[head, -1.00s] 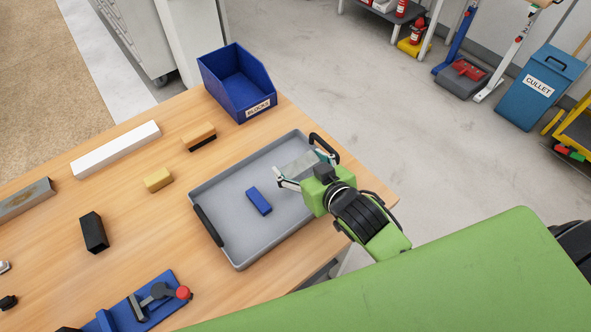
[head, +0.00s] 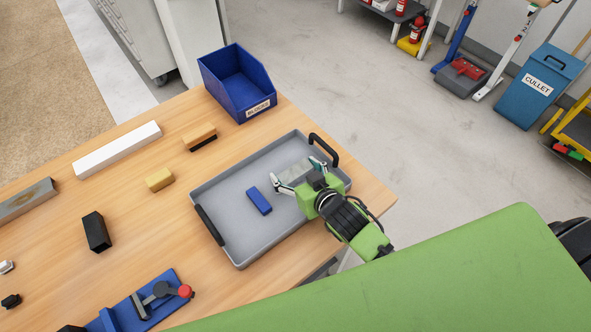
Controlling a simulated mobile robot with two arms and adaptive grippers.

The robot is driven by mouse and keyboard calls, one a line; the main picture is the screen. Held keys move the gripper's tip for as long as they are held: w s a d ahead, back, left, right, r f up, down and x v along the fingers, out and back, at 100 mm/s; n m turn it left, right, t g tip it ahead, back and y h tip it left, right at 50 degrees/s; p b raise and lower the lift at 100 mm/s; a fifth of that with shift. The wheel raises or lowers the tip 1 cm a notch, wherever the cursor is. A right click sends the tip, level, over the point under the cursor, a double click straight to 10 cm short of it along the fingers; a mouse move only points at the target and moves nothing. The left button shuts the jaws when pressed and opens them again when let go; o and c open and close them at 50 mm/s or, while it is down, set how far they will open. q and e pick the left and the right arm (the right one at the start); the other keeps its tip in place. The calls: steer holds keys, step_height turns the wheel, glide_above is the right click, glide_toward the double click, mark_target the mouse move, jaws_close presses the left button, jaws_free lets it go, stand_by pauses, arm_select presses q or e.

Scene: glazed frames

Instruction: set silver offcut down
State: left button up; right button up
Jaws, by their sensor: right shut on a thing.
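The silver offcut (head: 295,173) is a small grey metal-looking piece between the fingers of my right gripper (head: 297,176). The right gripper is shut on it, over the right part of the grey tray (head: 237,262). I cannot tell whether the offcut touches the tray floor. A blue block (head: 259,201) lies in the tray, left of the gripper and apart from it. My left gripper is not in view.
A blue bin (head: 240,84) stands behind the tray.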

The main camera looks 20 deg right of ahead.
steer(key=o, duration=1.1)
steer(key=shift+o, duration=0.2)
steer(key=b+v, duration=0.1)
steer(key=v, duration=1.1)
steer(key=shift+s, duration=0.1)
